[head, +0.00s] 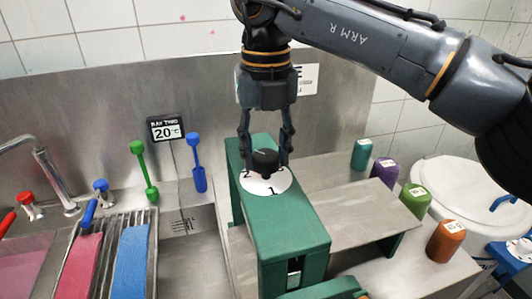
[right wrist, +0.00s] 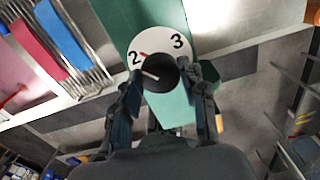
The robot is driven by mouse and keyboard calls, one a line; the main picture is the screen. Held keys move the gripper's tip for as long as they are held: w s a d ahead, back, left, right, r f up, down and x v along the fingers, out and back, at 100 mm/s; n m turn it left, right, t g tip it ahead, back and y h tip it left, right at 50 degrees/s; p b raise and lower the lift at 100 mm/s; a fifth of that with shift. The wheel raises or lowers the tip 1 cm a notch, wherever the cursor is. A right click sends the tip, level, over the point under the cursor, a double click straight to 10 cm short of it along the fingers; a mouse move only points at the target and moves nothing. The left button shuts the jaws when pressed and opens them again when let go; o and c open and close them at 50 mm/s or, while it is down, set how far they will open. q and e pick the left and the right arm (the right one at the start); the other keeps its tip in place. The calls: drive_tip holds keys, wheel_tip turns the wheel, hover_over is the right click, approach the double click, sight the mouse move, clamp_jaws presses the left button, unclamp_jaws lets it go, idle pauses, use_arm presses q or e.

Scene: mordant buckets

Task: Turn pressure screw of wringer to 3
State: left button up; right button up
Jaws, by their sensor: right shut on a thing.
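The green wringer (head: 290,232) stands in the middle of the head view. On its top is a white round dial (head: 278,185) with black numbers. The black pressure screw knob (head: 265,162) sits at the dial's middle. My right gripper (head: 264,157) comes from above, shut on the knob with a finger on each side. In the right wrist view the knob (right wrist: 162,77) is between the fingers. A white line on it points left, just below the 2. A short red mark lies beside the 2. The 3 is at the dial's upper right. My left gripper is not in view.
Purple (head: 385,171), green (head: 415,199) and orange (head: 446,240) containers stand right of the wringer, with a teal one (head: 361,153) behind. Pink and blue cloths (head: 131,262) lie on a rack at left. A white lidded bucket (head: 460,185) stands far right.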

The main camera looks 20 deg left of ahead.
drive_tip(key=m+b, duration=0.1)
drive_tip(key=m, duration=0.4)
drive_tip(key=shift+f+m+b, duration=0.1)
drive_tip(key=shift+m+b, duration=0.2)
drive_tip(key=m+b, duration=0.1)
drive_tip(key=m, duration=0.3)
drive_tip(key=shift+m, duration=0.3)
drive_tip(key=m+b, duration=0.2)
drive_tip(key=m, duration=0.3)
drive_tip(key=shift+m+b, duration=0.55)
drive_tip(key=shift+m, duration=1.85)
drive_tip(key=o, duration=1.2)
drive_tip(key=shift+c, duration=0.2)
